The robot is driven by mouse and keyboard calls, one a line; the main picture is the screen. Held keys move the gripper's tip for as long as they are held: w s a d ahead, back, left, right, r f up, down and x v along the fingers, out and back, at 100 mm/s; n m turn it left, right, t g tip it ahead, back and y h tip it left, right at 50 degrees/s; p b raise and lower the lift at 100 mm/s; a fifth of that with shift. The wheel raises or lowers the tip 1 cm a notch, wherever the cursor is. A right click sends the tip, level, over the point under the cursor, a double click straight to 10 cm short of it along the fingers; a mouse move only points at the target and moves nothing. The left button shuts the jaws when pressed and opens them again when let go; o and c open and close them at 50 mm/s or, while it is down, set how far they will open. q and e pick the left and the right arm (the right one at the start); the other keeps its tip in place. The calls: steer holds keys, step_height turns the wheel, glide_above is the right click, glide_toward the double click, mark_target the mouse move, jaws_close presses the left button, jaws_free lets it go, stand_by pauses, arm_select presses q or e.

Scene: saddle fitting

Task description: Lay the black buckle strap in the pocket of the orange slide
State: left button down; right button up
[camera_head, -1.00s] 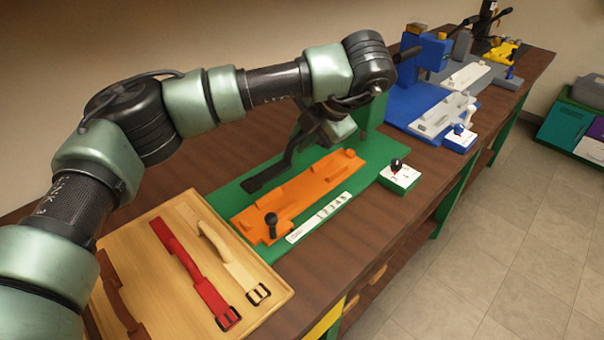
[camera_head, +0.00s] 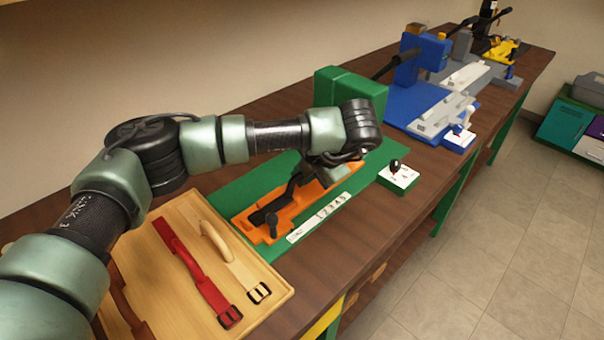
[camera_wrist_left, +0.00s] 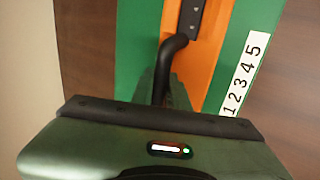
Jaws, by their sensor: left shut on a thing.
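The orange slide (camera_head: 335,190) lies on the green base plate (camera_head: 222,202) and also shows in the wrist view (camera_wrist_left: 205,80). My left gripper (camera_head: 308,175) is shut on the black buckle strap (camera_head: 282,199) above the slide. In the head view the strap slants along the slide, its near end by the slide's black knob (camera_head: 271,222). In the wrist view the strap (camera_wrist_left: 172,50) bends and its holed part (camera_wrist_left: 196,18) overlies the orange. My wrist hides the slide's far part; whether the strap touches the pocket I cannot tell. My right gripper is out of view.
A wooden tray (camera_head: 180,207) at the near left holds a red strap (camera_head: 190,265), a cream strap (camera_head: 235,258) and a brown strap (camera_head: 125,305). A green press block (camera_head: 350,88) stands behind my wrist.

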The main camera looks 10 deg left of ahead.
arm_select(q)
steer(key=c, duration=1.4)
jaws_free()
steer(key=shift+b+v, duration=0.65)
steer(key=shift+v, duration=5.4)
steer(key=shift+w, duration=0.1)
